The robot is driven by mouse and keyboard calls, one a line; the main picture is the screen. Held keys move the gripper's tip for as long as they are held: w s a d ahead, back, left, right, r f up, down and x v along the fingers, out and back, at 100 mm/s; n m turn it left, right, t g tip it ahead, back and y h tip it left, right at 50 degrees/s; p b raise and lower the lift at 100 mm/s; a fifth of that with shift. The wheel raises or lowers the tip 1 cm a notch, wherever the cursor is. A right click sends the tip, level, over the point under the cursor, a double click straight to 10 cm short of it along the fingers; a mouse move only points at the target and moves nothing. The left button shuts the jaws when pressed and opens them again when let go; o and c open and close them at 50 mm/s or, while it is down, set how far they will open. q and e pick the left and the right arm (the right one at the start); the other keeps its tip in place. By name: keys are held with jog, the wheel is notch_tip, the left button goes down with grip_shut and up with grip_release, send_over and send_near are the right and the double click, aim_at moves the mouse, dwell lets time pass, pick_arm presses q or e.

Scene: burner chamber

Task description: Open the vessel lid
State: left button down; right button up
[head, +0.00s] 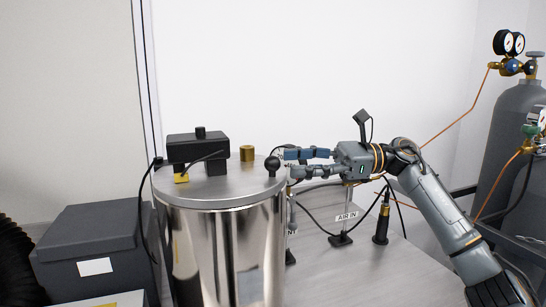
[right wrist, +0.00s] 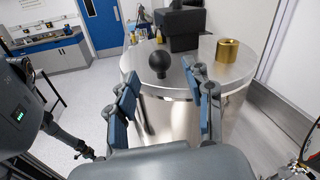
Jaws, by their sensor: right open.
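The vessel (head: 219,245) is a shiny upright metal cylinder. Its flat round lid (head: 225,187) lies level on top; it also shows in the right wrist view (right wrist: 180,84). A black ball knob (head: 272,164) stands at the lid's right edge in the head view. My right gripper (head: 290,163) is open and empty just right of the knob, with its blue-padded fingers pointing at it. In the right wrist view the knob (right wrist: 158,62) appears between and slightly beyond the fingertips (right wrist: 160,74); I see no contact. My left gripper is not seen.
A black block (head: 198,148) and a brass cylinder (head: 247,153) sit on the lid. A grey box (head: 95,250) stands left of the vessel. Right of it are an AIR IN stand (head: 342,238), cables and a gas cylinder (head: 505,140). Bench surface (head: 385,275) shows below my right arm.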

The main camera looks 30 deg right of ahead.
aim_at(273, 164)
jog(key=p+x, duration=0.1)
jog(key=x, duration=0.3)
jog(key=shift+a+r, duration=0.15)
jog(key=shift+a, duration=0.05)
jog(key=shift+w+a+p, duration=0.3)
jog(key=shift+a, duration=0.2)
grip_shut()
